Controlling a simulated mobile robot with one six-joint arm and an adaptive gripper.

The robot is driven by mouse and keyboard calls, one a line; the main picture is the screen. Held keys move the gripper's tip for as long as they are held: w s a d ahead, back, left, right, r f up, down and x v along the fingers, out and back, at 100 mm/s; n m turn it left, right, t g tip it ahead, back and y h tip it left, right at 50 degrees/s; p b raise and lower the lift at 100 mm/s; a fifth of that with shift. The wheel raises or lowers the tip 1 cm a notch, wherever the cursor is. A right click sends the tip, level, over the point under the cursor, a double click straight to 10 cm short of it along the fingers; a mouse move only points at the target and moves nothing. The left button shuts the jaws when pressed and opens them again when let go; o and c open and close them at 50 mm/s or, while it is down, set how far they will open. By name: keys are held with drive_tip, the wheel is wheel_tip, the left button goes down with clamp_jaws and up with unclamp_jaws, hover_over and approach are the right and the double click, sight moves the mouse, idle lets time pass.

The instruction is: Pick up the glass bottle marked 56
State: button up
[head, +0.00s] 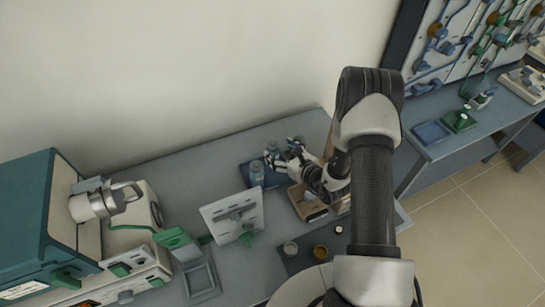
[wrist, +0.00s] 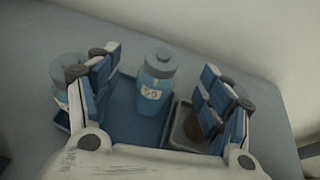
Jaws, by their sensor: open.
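A glass bottle with blue contents and a white label (wrist: 155,85) stands upright in the wrist view, between my gripper's fingers (wrist: 163,98) and beyond them. Its label has dark marks too blurred to read surely. A second similar bottle (wrist: 66,72) stands at the left, partly hidden by the left finger. In the head view two bottles stand near my gripper (head: 284,158): one (head: 257,173) at its left, the other (head: 271,150) farther back. I cannot tell which is marked 56. My gripper is open and empty.
The bottles stand on a dark blue mat (wrist: 122,118). A small grey tray with a brown thing (wrist: 182,127) is behind the right finger. In the head view a white stand (head: 233,213) and a wooden box (head: 308,207) are close by; a teal furnace (head: 30,215) is at the left.

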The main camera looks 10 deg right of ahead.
sight(276, 148)
drive_tip(key=shift+b+x, duration=0.8)
drive_tip(key=shift+x, duration=2.2)
drive_tip(key=shift+d+f, duration=0.1)
drive_tip(key=shift+c, duration=0.4)
clamp_jaws()
